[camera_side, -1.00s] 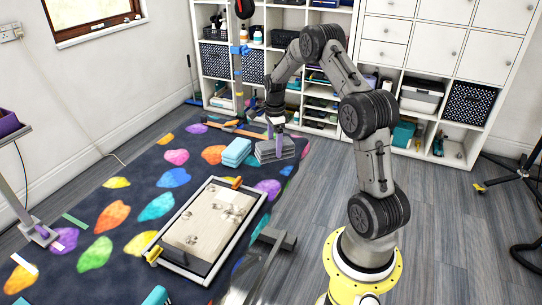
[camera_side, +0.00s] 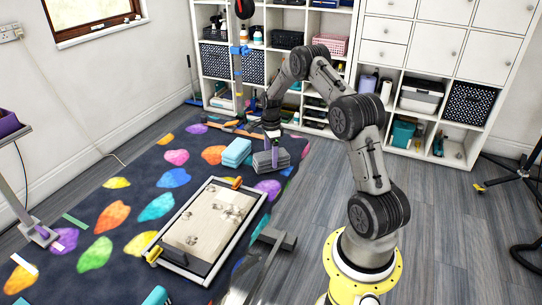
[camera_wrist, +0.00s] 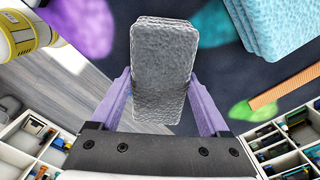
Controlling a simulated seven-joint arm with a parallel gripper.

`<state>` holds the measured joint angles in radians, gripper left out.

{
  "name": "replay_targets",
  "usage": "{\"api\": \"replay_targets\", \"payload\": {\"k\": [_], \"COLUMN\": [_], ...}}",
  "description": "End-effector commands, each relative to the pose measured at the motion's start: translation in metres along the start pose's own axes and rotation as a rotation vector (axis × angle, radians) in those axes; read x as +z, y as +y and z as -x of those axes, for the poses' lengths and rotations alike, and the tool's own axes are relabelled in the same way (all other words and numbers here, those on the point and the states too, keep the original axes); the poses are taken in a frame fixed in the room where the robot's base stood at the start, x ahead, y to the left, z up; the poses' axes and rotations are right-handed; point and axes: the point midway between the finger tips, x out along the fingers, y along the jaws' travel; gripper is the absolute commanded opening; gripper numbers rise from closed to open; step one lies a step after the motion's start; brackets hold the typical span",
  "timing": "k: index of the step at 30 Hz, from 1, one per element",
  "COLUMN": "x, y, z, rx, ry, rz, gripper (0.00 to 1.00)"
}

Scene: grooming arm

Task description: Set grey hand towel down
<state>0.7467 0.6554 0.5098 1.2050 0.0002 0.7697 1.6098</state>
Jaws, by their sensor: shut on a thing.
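The grey hand towel (camera_side: 271,161) is a folded stack near the far right edge of the dark patterned mat. My gripper (camera_side: 273,152) points down over it. In the wrist view the grey towel (camera_wrist: 163,70) lies between the two purple fingers of my gripper (camera_wrist: 163,105), which are shut on it. The towel looks level and very low over the mat. I cannot tell whether its underside touches the mat.
A blue folded towel stack (camera_side: 237,152) is just left of the grey one and also shows in the wrist view (camera_wrist: 270,35). A framed tray (camera_side: 207,226) with pale sheet lies nearer. White shelving (camera_side: 420,75) stands behind.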

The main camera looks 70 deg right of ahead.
Motion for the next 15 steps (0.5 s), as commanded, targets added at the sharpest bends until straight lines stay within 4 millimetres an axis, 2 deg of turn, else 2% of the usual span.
{"api": "replay_targets", "payload": {"k": [2,3,5,6,15], "x": [0.0,0.0,0.0,0.0,0.0], "y": [0.0002,0.0003,0.0003,0.0003,0.0], "z": [-0.0028,-0.0024,-0.0024,-0.0023,0.0026], "rx": [0.001,0.001,0.001,0.001,-0.001], "ry": [0.0,0.0,0.0,0.0,0.0], "rz": [0.0,0.0,0.0,0.0,0.0], "gripper": [0.35,0.86,0.97,1.0,1.0]}}
